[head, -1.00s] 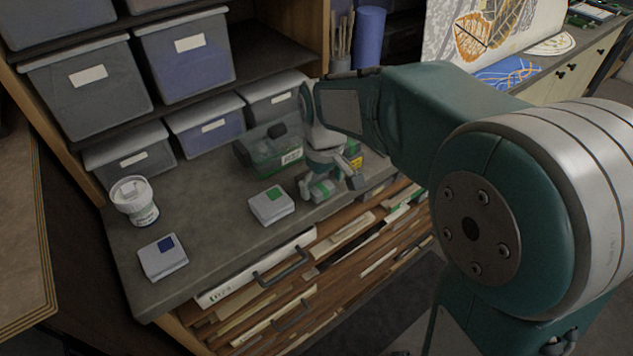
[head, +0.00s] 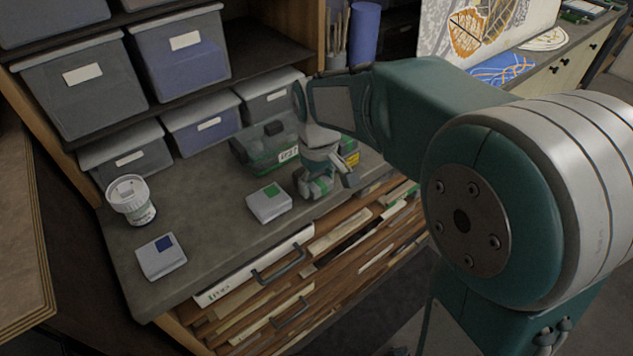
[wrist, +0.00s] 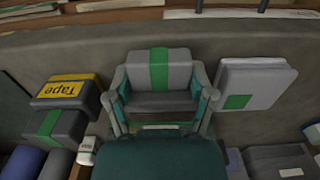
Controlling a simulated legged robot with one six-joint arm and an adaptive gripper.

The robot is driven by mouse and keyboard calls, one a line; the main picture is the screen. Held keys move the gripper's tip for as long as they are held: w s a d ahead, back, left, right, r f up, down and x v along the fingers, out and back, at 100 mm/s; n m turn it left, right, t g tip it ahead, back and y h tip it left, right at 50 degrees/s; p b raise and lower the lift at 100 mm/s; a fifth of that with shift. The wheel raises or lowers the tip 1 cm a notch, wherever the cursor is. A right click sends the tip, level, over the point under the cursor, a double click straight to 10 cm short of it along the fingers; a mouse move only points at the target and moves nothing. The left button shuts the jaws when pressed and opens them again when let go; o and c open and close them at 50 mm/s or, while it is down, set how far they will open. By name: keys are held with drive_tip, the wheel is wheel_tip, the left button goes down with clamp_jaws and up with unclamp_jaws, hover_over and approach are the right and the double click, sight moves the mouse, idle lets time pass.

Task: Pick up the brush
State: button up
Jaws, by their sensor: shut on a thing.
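My gripper (head: 322,187) is low over the worktop, near its front edge. It is shut on a grey block with a green band (wrist: 158,70), which sits between both fingers in the wrist view (wrist: 158,92). The block (head: 318,187) is partly hidden by the fingers in the head view. I cannot tell whether it is clear of the worktop. No bristles show on it. Several thin upright sticks, possibly brushes (head: 337,38), stand at the back by a blue cylinder.
A white box with a green square (head: 269,204) lies just left of my gripper. A white tub (head: 131,200) and a blue-square box (head: 161,257) stand further left. Storage bins (head: 203,124) line the back.

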wheel_tip(320, 180, up, 3)
drive_tip(key=shift+a+f, duration=0.1)
drive_tip(key=shift+f, duration=0.05)
drive_tip(key=s+r, duration=0.9)
drive_tip(key=s, duration=0.5)
drive_tip(key=shift+r, duration=0.35)
drive_tip(key=shift+a, duration=0.1)
drive_tip(key=o, duration=0.5)
drive_tip(key=shift+c, duration=1.3)
